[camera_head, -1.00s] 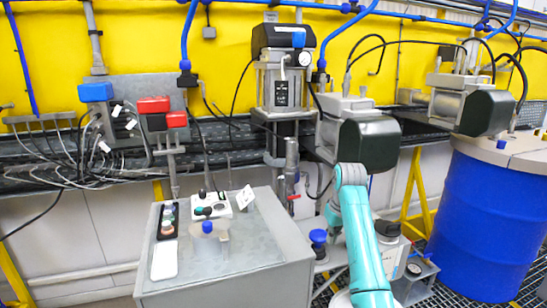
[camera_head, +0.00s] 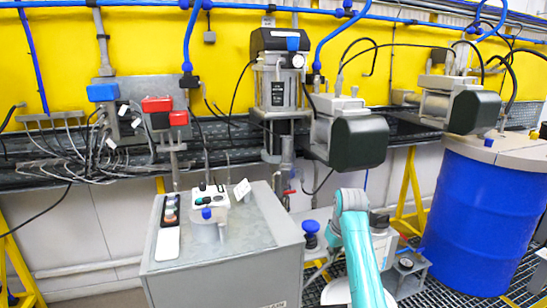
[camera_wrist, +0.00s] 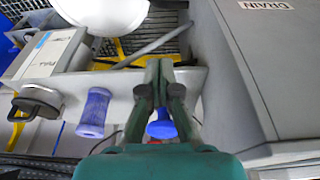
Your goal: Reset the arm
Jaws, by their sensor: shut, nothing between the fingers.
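My teal arm (camera_head: 362,262) rises at the lower middle of the head view, bent at its upper joint, right of the grey cabinet. In the wrist view my gripper (camera_wrist: 161,92) is shut with nothing held. A blue knob (camera_wrist: 161,126) shows behind and between the finger links; I see no grip on it. The gripper's fingers cannot be made out clearly in the head view.
The grey cabinet (camera_head: 250,262) stands close left of my arm, with a control box (camera_head: 210,196) on top. A blue drum (camera_head: 478,225) stands at right. Dark-ended motors (camera_head: 358,142) hang above my arm. A blue cylinder (camera_wrist: 95,112) shows in the wrist view.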

